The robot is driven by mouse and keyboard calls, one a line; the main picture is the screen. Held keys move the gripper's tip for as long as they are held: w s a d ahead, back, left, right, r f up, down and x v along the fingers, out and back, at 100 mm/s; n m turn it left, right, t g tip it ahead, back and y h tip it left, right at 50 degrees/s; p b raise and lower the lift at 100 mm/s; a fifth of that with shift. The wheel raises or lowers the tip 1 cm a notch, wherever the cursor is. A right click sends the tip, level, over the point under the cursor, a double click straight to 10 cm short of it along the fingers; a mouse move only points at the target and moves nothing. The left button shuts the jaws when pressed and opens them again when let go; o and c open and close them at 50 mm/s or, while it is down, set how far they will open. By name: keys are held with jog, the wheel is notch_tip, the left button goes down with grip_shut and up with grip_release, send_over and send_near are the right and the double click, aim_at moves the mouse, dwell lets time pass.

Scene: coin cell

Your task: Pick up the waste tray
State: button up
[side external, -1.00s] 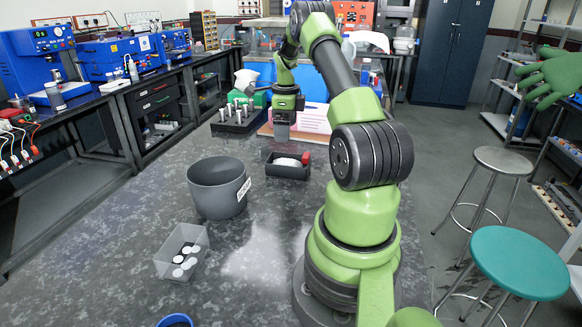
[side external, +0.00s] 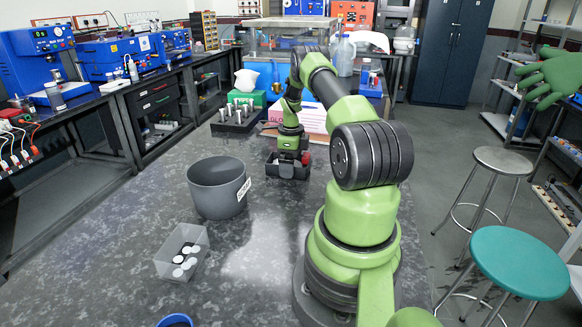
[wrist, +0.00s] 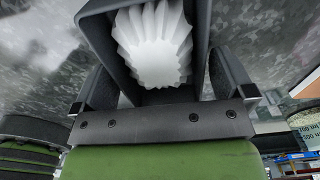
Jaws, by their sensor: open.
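The waste tray looks to be the small dark open-topped tray (side external: 286,174) on the bench in the side view. My gripper (side external: 290,157) is lowered right at it and hides much of its inside. In the wrist view, the dark tray (wrist: 94,32) lies between my two spread fingers, with a white fluted piece (wrist: 155,45) in it. My gripper is open, with one finger on each side of the tray. Whether the fingers touch its walls I cannot tell. A red piece (side external: 306,158) shows at the tray's right end.
A grey round bin (side external: 217,190) stands in front and left of the tray. A clear box with white and dark discs (side external: 163,268) is nearer. A dark rack of metal cylinders (side external: 236,125) stands behind left. The bench's middle front is clear.

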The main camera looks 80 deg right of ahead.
jog(key=c, duration=0.8)
jog(key=shift+c, duration=0.2)
jog(key=shift+r, duration=0.15)
jog(key=shift+r, duration=0.3)
notch_tip(320, 180, up, 9)
jog(key=w+a+r, duration=0.5)
jog(key=w+a, duration=0.2)
jog(key=a, duration=0.3)
jog(key=w+a+r, duration=0.4)
jog(key=w+a, duration=0.3)
jog(key=a, duration=0.4)
jog(key=f+t+y, duration=0.2)
jog(key=t+y, duration=0.1)
jog(key=d+f+t+y, duration=0.1)
jog(key=t+y, duration=0.3)
jog(key=f+t+y, duration=0.2)
jog(key=t+y, duration=0.2)
jog(key=shift+s+d+f, duration=0.2)
jog(key=shift+s+f, duration=0.1)
jog(key=shift+s, duration=0.1)
